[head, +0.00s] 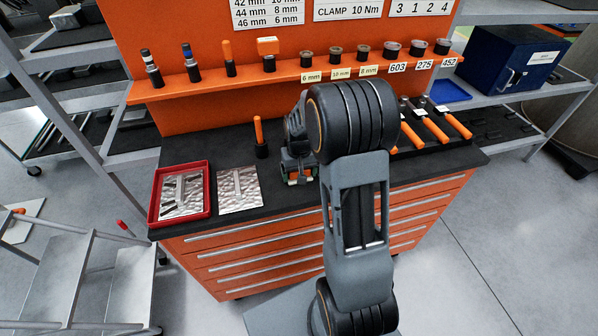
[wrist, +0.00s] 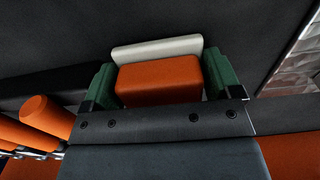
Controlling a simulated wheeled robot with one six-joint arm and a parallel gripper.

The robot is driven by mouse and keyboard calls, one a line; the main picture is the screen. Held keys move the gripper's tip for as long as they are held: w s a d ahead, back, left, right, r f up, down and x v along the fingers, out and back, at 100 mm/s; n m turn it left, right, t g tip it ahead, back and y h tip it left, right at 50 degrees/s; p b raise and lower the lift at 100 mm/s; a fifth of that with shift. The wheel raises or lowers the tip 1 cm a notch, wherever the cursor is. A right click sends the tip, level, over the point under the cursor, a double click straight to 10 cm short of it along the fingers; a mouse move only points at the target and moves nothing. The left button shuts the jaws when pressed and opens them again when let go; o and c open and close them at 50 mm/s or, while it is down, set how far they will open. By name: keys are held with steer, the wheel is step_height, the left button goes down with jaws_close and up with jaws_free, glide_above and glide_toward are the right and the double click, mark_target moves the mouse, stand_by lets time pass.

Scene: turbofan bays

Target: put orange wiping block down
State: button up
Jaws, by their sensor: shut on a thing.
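The orange wiping block (wrist: 160,80) sits between the two green fingertips of my gripper (wrist: 162,84) in the wrist view. A pale strip (wrist: 157,48) runs along the block's far side. My gripper is shut on the block. In the head view my gripper (head: 300,176) is low over the black bench top (head: 225,152), and my arm hides part of it. Only small orange patches show there. I cannot tell whether the block touches the bench top.
Several orange-handled tools (head: 436,128) lie to the right of my arm. A metal plate (head: 240,190) and a red tray (head: 206,210) lie to the left. The orange shelf (head: 222,80) above holds several items.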

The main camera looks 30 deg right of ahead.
steer(key=shift+f, duration=0.2)
steer(key=o, duration=0.7)
steer(key=shift+r, duration=0.15)
step_height(320, 180, up, 12)
steer(key=shift+a+f+b, duration=0.1)
steer(key=shift+b, duration=0.2)
steer(key=s+a+r+n+t, duration=0.1)
steer(key=s+a, duration=0.3)
steer(key=s, duration=0.4)
steer(key=s+a+r+n+t, duration=0.1)
steer(key=s+a+r+t, duration=0.1)
steer(key=s+a, duration=0.3)
steer(key=shift+s+r+t, duration=0.15)
steer(key=shift+s+t, duration=0.45)
steer(key=shift+s, duration=0.85)
